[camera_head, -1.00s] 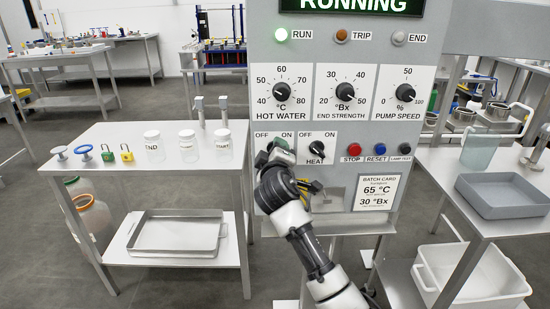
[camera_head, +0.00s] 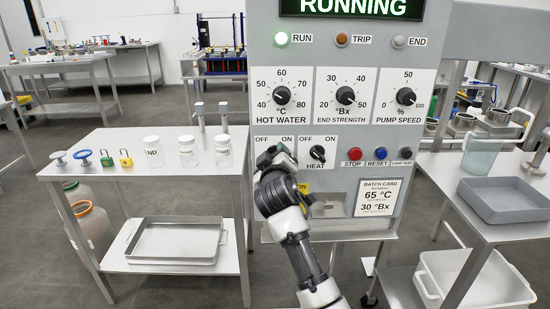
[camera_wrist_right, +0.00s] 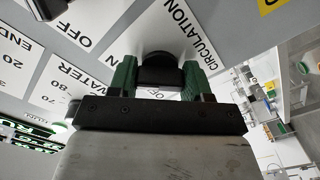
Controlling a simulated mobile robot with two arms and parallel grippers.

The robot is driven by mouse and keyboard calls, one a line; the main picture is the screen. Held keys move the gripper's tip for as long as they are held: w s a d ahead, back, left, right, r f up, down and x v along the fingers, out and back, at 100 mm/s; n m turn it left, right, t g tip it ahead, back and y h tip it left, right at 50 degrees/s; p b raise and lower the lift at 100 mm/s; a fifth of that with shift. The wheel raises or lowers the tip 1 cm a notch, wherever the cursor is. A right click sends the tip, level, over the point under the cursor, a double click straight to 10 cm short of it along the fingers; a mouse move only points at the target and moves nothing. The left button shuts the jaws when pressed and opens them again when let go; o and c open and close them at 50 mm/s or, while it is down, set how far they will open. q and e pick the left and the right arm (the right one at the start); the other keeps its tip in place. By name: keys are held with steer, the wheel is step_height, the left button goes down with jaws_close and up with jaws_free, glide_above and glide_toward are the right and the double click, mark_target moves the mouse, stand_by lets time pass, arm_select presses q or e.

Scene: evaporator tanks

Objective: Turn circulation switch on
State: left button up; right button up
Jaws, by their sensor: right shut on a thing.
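The grey control panel (camera_head: 437,60) stands in front of me, with a "RUNNING" display and a lit green RUN lamp (camera_head: 281,39). My right gripper (camera_head: 275,154) is at the left switch of the OFF/ON row and mostly covers it in the head view. In the right wrist view the gripper's green fingers (camera_wrist_right: 158,80) are shut around the black circulation switch (camera_wrist_right: 158,69), beside the printed word CIRCULATION. I cannot tell clearly which way the switch points. My left gripper is not in view.
The HEAT switch (camera_head: 318,154) is close to the right of the gripper, then the red STOP button (camera_head: 354,153) and blue RESET button (camera_head: 381,153). A table (camera_head: 110,138) with jars and locks stands left. A grey tray (camera_head: 505,198) lies on the right table.

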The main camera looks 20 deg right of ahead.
steer(key=o, duration=0.9)
steer(key=v, duration=1)
steer(key=shift+s+a+b, duration=0.1)
steer(key=shift+s+b, duration=0.2)
steer(key=shift+s, duration=0.1)
